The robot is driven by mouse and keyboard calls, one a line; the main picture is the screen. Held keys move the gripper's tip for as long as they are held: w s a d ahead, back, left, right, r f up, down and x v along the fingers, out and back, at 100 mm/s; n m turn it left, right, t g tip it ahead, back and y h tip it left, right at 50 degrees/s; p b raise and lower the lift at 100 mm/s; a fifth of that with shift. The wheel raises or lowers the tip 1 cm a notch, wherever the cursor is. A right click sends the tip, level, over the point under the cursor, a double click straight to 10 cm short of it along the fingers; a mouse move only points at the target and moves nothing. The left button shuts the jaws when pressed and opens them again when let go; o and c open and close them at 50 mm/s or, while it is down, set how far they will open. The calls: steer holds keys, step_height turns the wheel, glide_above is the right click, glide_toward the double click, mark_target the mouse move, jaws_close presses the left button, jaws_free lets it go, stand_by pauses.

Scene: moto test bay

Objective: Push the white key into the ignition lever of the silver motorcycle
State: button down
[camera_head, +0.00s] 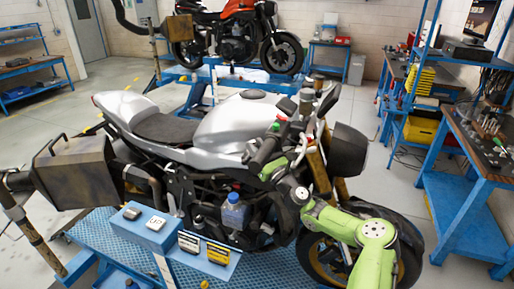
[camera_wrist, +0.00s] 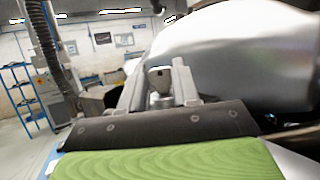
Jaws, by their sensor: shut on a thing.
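The silver motorcycle (camera_head: 222,127) stands on a blue lift, its front wheel to the right. In the wrist view its silver tank (camera_wrist: 235,55) fills the upper right. My gripper (camera_head: 272,142) is beside the handlebar area, in front of the tank. In the wrist view my gripper (camera_wrist: 158,85) has its two grey fingers on either side of a small pale key (camera_wrist: 159,74) and is shut on it. A round grey piece shows just below the key head. The key's tip and the ignition lever cannot be made out clearly in either view.
A red motorcycle (camera_head: 238,22) is behind. Workbenches (camera_head: 468,165) line the right, with clear floor before them.

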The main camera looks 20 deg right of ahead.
steer(key=shift+f, duration=0.2)
steer(key=c, duration=0.8)
jaws_free()
steer(key=shift+o, duration=0.2)
steer(key=shift+s, duration=0.1)
